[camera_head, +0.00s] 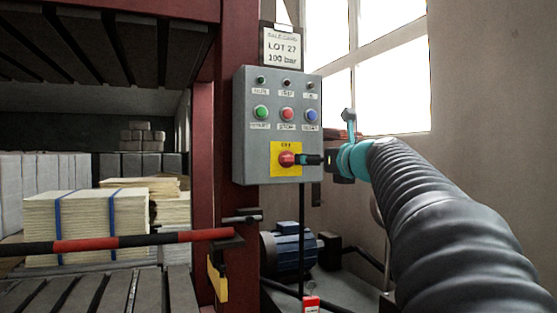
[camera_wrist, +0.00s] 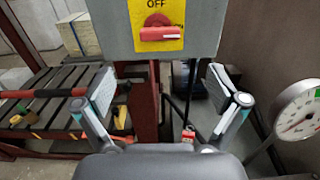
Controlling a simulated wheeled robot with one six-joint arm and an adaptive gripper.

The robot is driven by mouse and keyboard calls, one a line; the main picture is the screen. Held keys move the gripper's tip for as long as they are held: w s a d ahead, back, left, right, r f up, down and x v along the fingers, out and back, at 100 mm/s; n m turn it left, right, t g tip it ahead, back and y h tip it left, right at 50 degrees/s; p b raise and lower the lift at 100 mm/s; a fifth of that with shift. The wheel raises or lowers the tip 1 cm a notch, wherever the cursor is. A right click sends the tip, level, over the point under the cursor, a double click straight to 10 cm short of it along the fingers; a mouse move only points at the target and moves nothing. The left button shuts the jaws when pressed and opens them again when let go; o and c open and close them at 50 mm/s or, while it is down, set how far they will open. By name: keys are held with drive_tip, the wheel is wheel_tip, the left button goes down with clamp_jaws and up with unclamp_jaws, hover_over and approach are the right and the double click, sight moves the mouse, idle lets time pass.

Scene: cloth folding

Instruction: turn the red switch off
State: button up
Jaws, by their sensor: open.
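The red switch (camera_head: 287,159) is a rotary knob on a yellow plate (camera_head: 274,165), low on the grey control box (camera_head: 247,110). In the wrist view the red switch (camera_wrist: 160,34) has its handle lying horizontal, with "OFF" printed above it on the yellow plate (camera_wrist: 142,19). My gripper (camera_head: 312,160) is right beside the switch in the head view; I cannot tell whether it touches. In the wrist view my gripper (camera_wrist: 162,85) is open and empty, its fingers wide apart, with the switch above and between the fingertips.
Green (camera_head: 261,112), red (camera_head: 287,114) and blue (camera_head: 311,115) buttons sit above the switch. A red-black bar (camera_head: 150,240) and stacked sheets (camera_head: 85,225) are left. A blue motor (camera_head: 288,250) stands below. A round gauge (camera_wrist: 298,115) is at right in the wrist view.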

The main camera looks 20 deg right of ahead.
sight(293, 159)
drive_tip(key=w+p, duration=0.2)
drive_tip(key=w, duration=1.1)
drive_tip(key=shift+w+a, duration=0.15)
drive_tip(key=shift+a, duration=0.05)
drive_tip(key=c, duration=1.1)
